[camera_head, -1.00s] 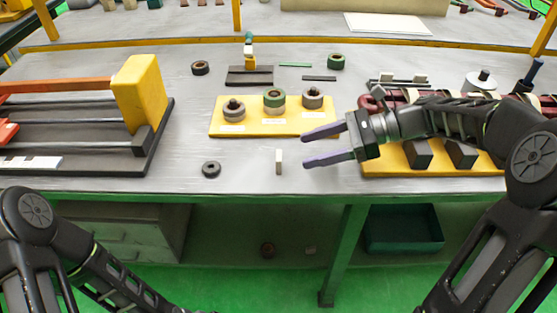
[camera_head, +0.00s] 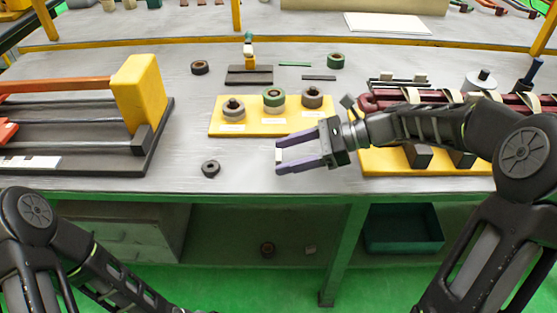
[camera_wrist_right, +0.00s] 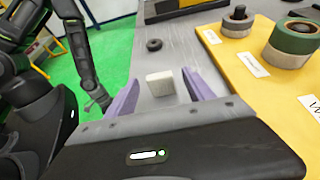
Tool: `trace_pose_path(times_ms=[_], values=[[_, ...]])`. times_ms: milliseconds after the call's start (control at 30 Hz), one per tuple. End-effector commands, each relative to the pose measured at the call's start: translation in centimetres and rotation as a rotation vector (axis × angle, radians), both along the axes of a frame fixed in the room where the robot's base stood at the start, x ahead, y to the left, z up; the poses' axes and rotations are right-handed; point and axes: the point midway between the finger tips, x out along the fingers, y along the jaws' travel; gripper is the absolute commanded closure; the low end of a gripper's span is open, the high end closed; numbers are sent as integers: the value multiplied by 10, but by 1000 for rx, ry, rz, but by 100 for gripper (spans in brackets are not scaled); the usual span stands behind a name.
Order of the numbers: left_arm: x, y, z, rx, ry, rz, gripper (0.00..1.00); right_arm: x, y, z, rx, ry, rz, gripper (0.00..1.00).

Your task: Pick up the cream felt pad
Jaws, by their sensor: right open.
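The cream felt pad (camera_wrist_right: 160,84) is a small pale block on the grey bench, near its front edge. In the head view the pad (camera_head: 279,155) shows between the tips of my right gripper (camera_head: 278,157). In the right wrist view the two purple fingers of my right gripper (camera_wrist_right: 160,90) stand apart, one on each side of the pad, with a gap visible on both sides. The gripper is open and holds nothing.
A yellow board (camera_head: 262,128) with several ring-shaped parts lies just behind my right gripper. A dark ring (camera_head: 210,169) lies to the left on the bench. A fixture with a yellow block (camera_head: 138,92) stands at the left. The bench between ring and pad is clear.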

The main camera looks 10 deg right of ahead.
Motion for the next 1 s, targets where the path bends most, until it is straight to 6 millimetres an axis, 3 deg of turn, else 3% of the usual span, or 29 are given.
trace_pose_path(times_ms=[433, 1000], values=[[0, 0, 0, 0, 0, 0, 63, 0, -1, 0, 0, 0, 0, 38], [0, 0, 0, 0, 0, 0, 63, 0, -1, 0, 0, 0, 0, 84]])
